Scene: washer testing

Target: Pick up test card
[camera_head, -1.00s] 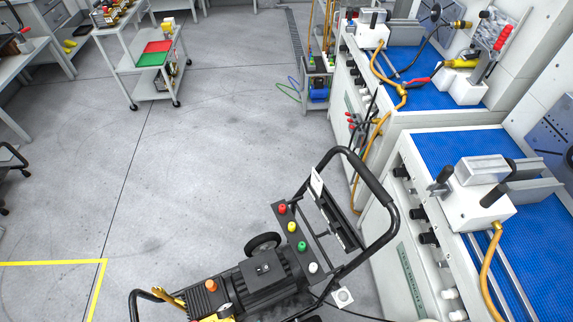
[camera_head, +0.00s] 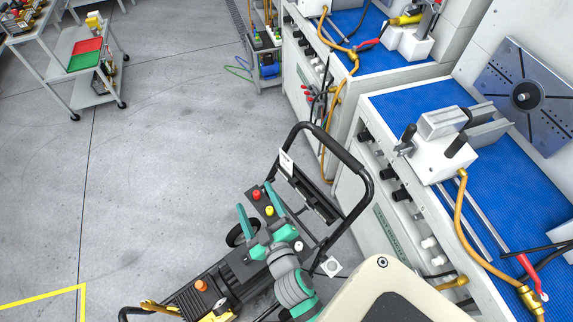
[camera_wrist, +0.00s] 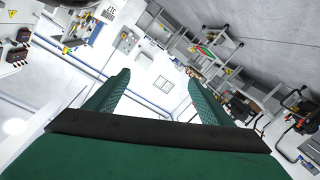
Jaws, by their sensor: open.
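A pressure washer with a black tubular handle (camera_head: 347,152) stands in the lower middle of the head view. A small white card (camera_head: 287,162) is at the left side of its handle frame. A white square plate with a grey round mark (camera_head: 331,266) is lower, by the frame's foot. I cannot tell for sure which is the test card. My gripper (camera_head: 257,205) is open and empty, its green fingers in front of the washer's body, below and left of the white card. In the wrist view my gripper (camera_wrist: 157,78) has nothing between its fingers.
A workbench with a blue mat (camera_head: 508,190) and a white clamp device (camera_head: 445,150) stands at the right. A second blue-topped bench (camera_head: 345,22) is behind it. A cart with red and green trays (camera_head: 84,60) is at the far left. Grey floor at left is clear.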

